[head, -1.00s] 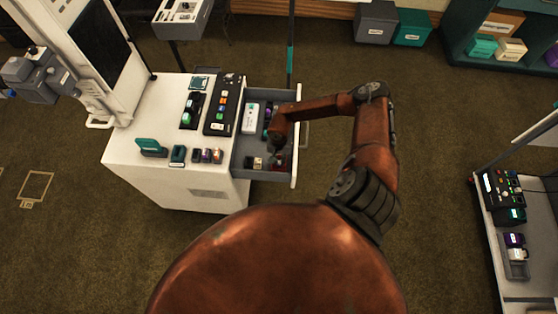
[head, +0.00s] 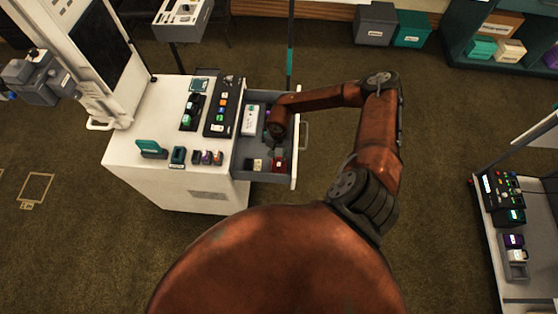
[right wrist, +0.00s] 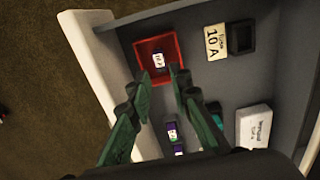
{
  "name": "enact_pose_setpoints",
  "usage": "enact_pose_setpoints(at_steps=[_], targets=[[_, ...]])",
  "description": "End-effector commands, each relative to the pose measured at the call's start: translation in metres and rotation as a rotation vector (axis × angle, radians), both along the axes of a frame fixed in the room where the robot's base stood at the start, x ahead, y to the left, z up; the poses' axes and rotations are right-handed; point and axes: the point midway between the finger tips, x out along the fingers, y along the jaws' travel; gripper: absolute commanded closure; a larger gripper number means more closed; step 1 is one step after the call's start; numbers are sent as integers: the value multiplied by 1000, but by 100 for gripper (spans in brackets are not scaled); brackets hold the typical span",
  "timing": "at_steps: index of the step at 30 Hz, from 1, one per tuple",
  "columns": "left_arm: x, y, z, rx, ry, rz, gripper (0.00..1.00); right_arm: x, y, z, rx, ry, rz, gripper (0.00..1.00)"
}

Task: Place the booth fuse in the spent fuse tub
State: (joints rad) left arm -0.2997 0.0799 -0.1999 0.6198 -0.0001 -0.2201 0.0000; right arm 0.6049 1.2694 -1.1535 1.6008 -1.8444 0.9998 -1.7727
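The red tub (head: 278,164) sits in the front right corner of the open grey drawer. In the right wrist view the red tub (right wrist: 142,56) holds a small dark piece with a white label (right wrist: 160,61), which looks like the booth fuse. My right gripper (head: 276,133) is over the drawer, behind the tub in the head view. In the right wrist view its green fingers (right wrist: 161,77) are spread with nothing between them, pointing toward the tub. My left gripper is not in view.
The drawer also holds a "10 A" card (right wrist: 215,42), a dark box (right wrist: 241,38), a white box (right wrist: 254,127) and purple pieces (right wrist: 172,132). The white cart top (head: 130,152) beside it carries a button panel (head: 222,105) and several small blocks. Another cart (head: 505,270) stands at right.

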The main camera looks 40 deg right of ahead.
Motion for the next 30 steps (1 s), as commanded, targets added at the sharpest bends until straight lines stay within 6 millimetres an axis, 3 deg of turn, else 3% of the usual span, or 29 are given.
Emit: enact_pose_setpoints(at_steps=[3, 10, 30], targets=[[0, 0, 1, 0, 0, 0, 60, 0, 0, 25, 0, -1, 0, 81], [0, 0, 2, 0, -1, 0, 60, 0, 0, 53, 0, 0, -1, 81], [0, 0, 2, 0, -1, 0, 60, 0, 0, 58, 0, 1, 0, 81]])
